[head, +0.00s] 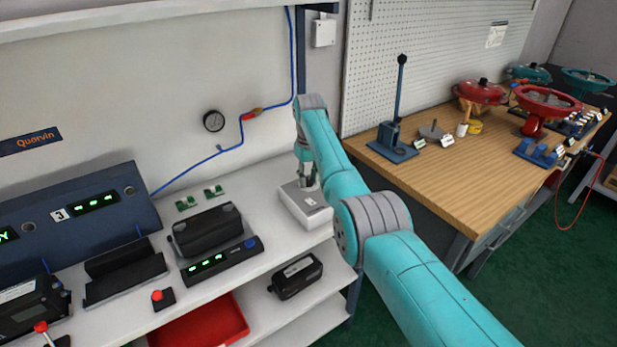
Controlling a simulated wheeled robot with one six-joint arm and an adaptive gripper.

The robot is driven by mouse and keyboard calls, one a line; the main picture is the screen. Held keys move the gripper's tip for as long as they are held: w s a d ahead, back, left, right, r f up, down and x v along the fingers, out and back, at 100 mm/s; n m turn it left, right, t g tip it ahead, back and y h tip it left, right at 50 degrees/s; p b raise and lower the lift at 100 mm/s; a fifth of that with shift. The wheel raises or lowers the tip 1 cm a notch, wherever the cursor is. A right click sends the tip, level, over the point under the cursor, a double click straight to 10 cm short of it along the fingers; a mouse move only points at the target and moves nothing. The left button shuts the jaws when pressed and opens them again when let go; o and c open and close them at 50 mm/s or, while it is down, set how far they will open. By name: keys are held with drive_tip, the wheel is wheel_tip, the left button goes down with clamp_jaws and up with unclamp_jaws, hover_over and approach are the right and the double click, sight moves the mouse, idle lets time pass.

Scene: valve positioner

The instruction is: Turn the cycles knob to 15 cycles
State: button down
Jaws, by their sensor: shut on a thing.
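A white box-shaped device (306,212) sits at the right end of the white bench. My gripper (308,186) points down onto its top, toward the back, and is shut on the cycles knob there. The knob is hidden by the fingers and my arm, so its setting and any scale marks cannot be read. A small grey patch shows on the device's top in front of the fingers.
A black unit on a base with green digits (222,262) stands left of the device. Small green boards (187,203) lie behind it. A wooden bench (470,190) with red valves stands right.

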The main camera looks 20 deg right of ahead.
sight(309, 179)
drive_tip(key=c, duration=0.8)
unclamp_jaws()
drive_tip(key=shift+c, duration=0.2)
wheel_tip(309, 179, up, 12)
drive_tip(key=shift+s, duration=0.1)
